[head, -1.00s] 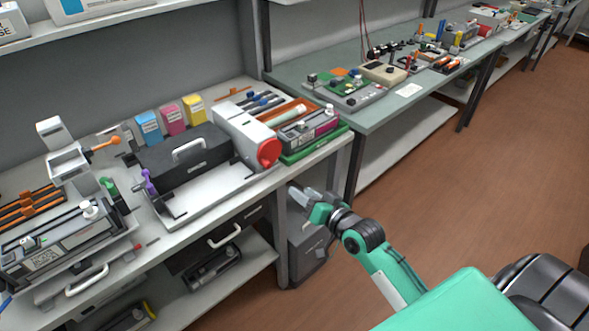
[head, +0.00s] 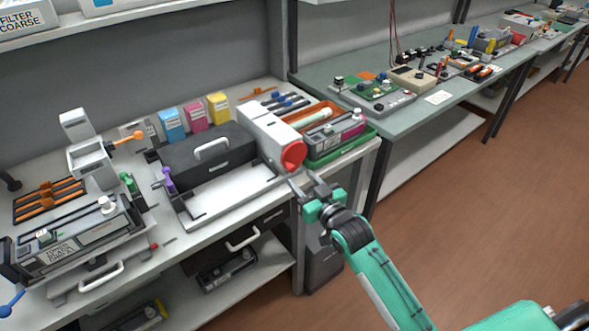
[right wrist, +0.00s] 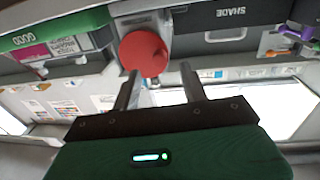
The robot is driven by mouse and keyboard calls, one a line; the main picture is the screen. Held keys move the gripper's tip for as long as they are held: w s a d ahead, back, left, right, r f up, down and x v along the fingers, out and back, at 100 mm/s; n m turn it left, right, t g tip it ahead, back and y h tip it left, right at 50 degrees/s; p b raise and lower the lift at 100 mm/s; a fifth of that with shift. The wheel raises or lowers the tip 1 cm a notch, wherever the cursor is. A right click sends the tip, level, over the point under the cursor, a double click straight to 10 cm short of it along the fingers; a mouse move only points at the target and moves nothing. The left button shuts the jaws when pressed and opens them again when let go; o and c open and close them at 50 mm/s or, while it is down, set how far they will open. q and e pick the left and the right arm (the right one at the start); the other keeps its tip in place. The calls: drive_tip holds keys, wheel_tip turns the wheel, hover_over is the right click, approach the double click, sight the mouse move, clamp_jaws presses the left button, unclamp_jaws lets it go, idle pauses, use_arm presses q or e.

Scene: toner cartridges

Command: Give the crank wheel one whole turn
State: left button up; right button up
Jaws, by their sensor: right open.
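The crank wheel appears to be the red round disc (head: 292,155) on the front end of a white box-shaped unit (head: 268,135) on the bench. In the right wrist view the red wheel (right wrist: 143,53) lies just beyond my fingertips, left of the middle between them. My right gripper (head: 303,180) is open and empty, just below and in front of the wheel at the bench edge. Its two fingers (right wrist: 159,70) point toward the wheel, and I see no clear contact. Any handle on the wheel cannot be made out. My left gripper is out of view.
A black cartridge housing (head: 205,160) stands left of the white unit. A green tray (head: 345,150) with a cartridge lies to its right. Blue, pink and yellow boxes (head: 196,117) stand behind. The floor (head: 480,220) to the right is clear.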

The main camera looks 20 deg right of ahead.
sight(293, 171)
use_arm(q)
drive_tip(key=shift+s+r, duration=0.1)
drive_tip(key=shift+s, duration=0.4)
use_arm(e)
drive_tip(key=x, duration=0.5)
